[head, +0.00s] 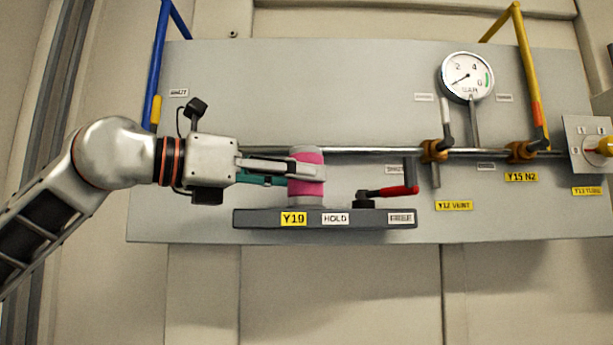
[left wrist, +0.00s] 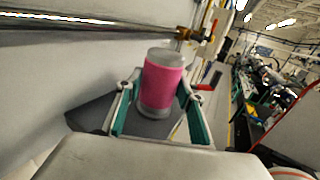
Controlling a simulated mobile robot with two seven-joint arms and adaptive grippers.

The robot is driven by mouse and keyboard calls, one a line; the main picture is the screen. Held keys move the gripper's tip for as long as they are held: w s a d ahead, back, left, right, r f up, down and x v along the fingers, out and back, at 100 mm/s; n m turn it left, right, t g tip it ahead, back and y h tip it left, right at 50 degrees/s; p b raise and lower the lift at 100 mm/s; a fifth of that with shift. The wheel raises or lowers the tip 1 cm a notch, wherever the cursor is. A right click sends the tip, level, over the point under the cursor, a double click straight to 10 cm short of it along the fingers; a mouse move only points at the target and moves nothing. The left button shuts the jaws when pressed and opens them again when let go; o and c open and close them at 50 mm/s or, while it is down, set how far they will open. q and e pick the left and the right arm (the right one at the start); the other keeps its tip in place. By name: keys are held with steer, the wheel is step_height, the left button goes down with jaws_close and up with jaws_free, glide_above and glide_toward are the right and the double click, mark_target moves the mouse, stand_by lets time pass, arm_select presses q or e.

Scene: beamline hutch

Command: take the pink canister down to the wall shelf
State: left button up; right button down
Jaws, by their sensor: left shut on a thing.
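The pink canister (head: 312,173), pink in the middle with grey ends, stands upright at the left part of the dark grey wall shelf (head: 367,222). Its lower end meets the shelf's top edge in the head view; I cannot tell whether it rests on it. My left gripper (head: 300,175) comes in from the left and is shut on the canister's middle. In the left wrist view the canister (left wrist: 160,85) is between the two green-padded fingers (left wrist: 158,108), with the shelf (left wrist: 90,115) below. My right gripper is out of view.
A red-handled lever (head: 395,190) is on the shelf right of the canister. A metal pipe (head: 375,151) runs behind, with brass valves (head: 434,151) and a pressure gauge (head: 468,77) to the right. The grey panel (head: 300,90) above is mostly bare.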

mark_target(297, 147)
arm_select(q)
steer(key=shift+r, duration=0.2)
steer(key=shift+r, duration=0.25)
steer(key=shift+c, duration=0.5)
steer(key=shift+p, duration=0.3)
steer(key=shift+r+p, duration=0.35)
steer(key=shift+r, duration=0.25)
steer(key=shift+r, duration=0.15)
steer(key=shift+r+p, duration=0.85)
steer(key=shift+r, duration=1.5)
